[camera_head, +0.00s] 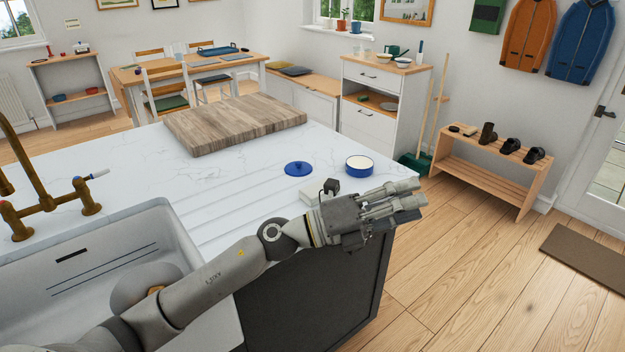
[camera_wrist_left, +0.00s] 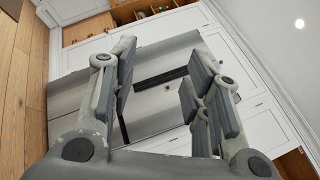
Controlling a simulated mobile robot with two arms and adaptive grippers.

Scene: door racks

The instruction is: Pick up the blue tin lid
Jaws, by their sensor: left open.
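The blue tin lid (camera_head: 298,169) is a round blue disc with a small knob on top. It lies on the white marble counter in the head view. To its right stands an open round blue tin (camera_head: 359,166) with a pale inside. My left gripper (camera_head: 408,192) is open and empty, to the right of the lid near the counter's right corner, pointing right. In the left wrist view its fingers (camera_wrist_left: 157,92) are spread, with white and steel cabinet fronts behind them. The lid does not show there. My right gripper is not in view.
A thick wooden board (camera_head: 236,122) lies on the counter (camera_head: 250,180) behind the lid. A small white block (camera_head: 313,194) lies near my left wrist. A white sink (camera_head: 100,260) with a brass tap (camera_head: 45,190) is at the left.

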